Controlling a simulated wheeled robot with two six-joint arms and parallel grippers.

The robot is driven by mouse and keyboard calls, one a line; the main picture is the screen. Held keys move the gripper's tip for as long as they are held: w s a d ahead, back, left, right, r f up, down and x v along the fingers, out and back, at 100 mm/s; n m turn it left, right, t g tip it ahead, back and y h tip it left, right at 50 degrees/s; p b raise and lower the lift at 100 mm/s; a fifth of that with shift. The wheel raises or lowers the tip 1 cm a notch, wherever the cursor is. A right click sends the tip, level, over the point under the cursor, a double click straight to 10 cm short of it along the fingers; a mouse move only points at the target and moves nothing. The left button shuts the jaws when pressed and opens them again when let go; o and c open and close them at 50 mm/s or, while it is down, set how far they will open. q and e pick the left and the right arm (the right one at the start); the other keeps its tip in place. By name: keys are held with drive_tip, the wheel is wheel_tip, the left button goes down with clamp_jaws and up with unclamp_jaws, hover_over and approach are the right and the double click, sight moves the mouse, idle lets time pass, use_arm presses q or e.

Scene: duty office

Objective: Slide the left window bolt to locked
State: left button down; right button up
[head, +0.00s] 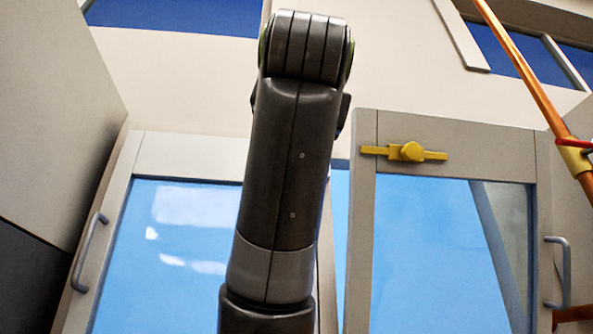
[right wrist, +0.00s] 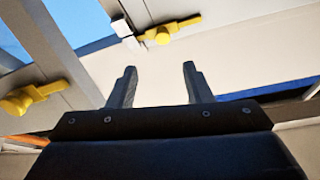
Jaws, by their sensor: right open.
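In the head view a dark arm, likely my right one, rises up the middle and hides the upper right corner of the left window (head: 190,220); no bolt shows on that window there. In the right wrist view, which looks turned upside down, a yellow bolt (right wrist: 180,28), apparently the left window's, lies beyond my fingertips, its end close to a pale block (right wrist: 122,28). I cannot tell whether it enters the block. My right gripper (right wrist: 158,82) is open and empty, apart from the bolt. My left gripper is in neither view.
The right window (head: 450,250) has its own yellow bolt (head: 411,152), also at the left of the wrist view (right wrist: 30,95). Each window has a grey handle (head: 88,250). An orange pole (head: 530,80) stands at the right. A grey cabinet (head: 60,120) stands at the left.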

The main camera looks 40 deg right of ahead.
drive_tip(key=b+v, duration=0.2)
drive_tip(key=v, duration=0.3)
drive_tip(key=shift+s+a+f, duration=0.1)
drive_tip(key=shift+s, duration=0.15)
idle(0.4)
